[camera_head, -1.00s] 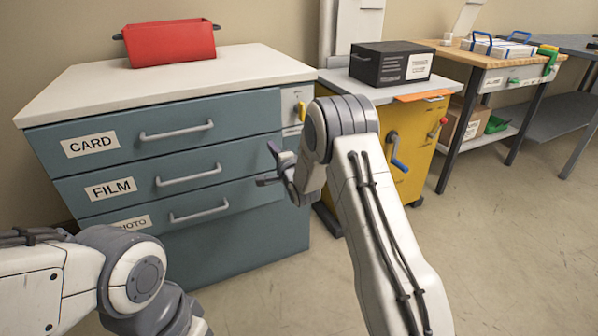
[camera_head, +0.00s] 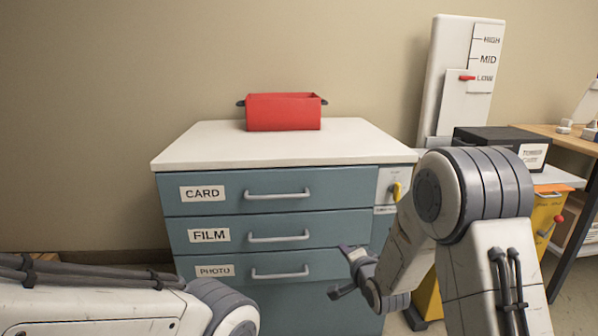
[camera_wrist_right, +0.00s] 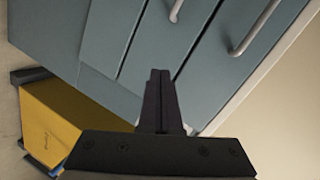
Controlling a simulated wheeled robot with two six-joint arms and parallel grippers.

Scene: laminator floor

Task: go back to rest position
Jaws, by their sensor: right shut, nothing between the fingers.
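My right gripper (camera_head: 343,276) is in front of the lower right part of the blue-grey drawer cabinet (camera_head: 345,310). In the right wrist view its dark fingers (camera_wrist_right: 159,100) are together with nothing between them, and the cabinet's drawer fronts (camera_wrist_right: 130,40) fill much of the picture. My right arm stands on the right in the head view. My left arm shows at the lower left, but its gripper is out of the picture.
A red bin (camera_head: 284,112) stands on the white cabinet top (camera_head: 200,146). The closed drawers are labelled CARD, FILM and PHOTO. A yellow cabinet (camera_head: 545,215) with a black box (camera_head: 495,138) is at the right, before a white HIGH/MID/LOW post (camera_head: 447,70).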

